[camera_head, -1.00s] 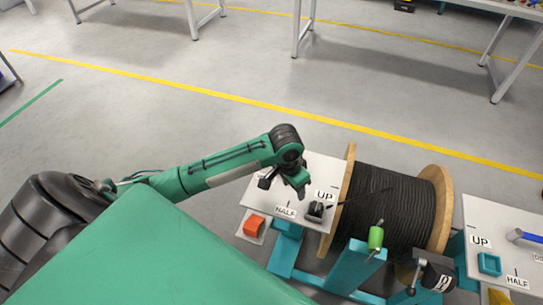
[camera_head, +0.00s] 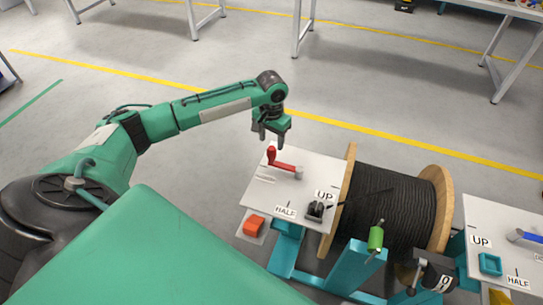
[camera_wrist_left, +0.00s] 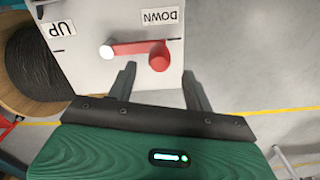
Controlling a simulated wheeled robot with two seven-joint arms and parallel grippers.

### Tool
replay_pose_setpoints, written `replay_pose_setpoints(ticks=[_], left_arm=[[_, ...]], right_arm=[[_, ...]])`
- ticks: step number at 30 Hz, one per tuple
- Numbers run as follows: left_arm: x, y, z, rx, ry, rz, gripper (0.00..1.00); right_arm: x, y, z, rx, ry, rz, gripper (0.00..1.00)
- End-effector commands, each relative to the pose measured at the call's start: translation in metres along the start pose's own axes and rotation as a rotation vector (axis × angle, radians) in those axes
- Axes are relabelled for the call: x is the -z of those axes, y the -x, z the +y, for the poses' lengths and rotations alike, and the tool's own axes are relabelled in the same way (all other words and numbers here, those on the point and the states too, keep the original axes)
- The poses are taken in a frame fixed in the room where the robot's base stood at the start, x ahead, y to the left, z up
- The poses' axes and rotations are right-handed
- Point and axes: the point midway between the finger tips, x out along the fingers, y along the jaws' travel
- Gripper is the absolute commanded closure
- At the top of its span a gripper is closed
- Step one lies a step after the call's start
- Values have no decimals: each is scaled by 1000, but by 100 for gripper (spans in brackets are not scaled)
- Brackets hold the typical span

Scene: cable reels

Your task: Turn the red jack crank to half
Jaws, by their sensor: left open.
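The red jack crank (camera_head: 284,166) lies over a white panel (camera_head: 256,190), its pale hub at right and its upright red handle at far left. In the left wrist view the red crank arm (camera_wrist_left: 138,47) runs from the pale hub to the round red handle, close to the DOWN label (camera_wrist_left: 160,16). The UP label (camera_head: 325,195) and HALF label (camera_head: 285,212) are nearer me. My left gripper (camera_head: 271,141) is open and empty, just beyond and above the handle. In the wrist view its fingers (camera_wrist_left: 159,75) are apart, with the handle ahead between them.
A wooden reel of black cable (camera_head: 390,205) stands right of the panel, on teal supports. A second panel with a blue crank (camera_head: 525,236) is at far right. Open floor lies beyond.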

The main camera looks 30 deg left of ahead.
Motion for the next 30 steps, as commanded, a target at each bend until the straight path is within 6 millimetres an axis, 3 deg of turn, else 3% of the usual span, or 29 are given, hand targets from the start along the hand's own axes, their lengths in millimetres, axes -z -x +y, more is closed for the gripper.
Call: replay_pose_setpoints(ticks=[6, 12, 25, 30], left_arm=[[-1, -48, 0, 0, 1, -2, 48], [0, -76, 0, 1, -1, 0, 48], [0, -86, 0, 1, -1, 1, 48], [0, -86, 0, 1, -1, 1, 80]], right_arm=[[5, 6, -1, 1, -2, 1, 64], [9, 11, -1, 2, -3, 4, 64], [9, 14, -2, 3, -3, -1, 64], [9, 14, -2, 3, -3, 1, 64]])
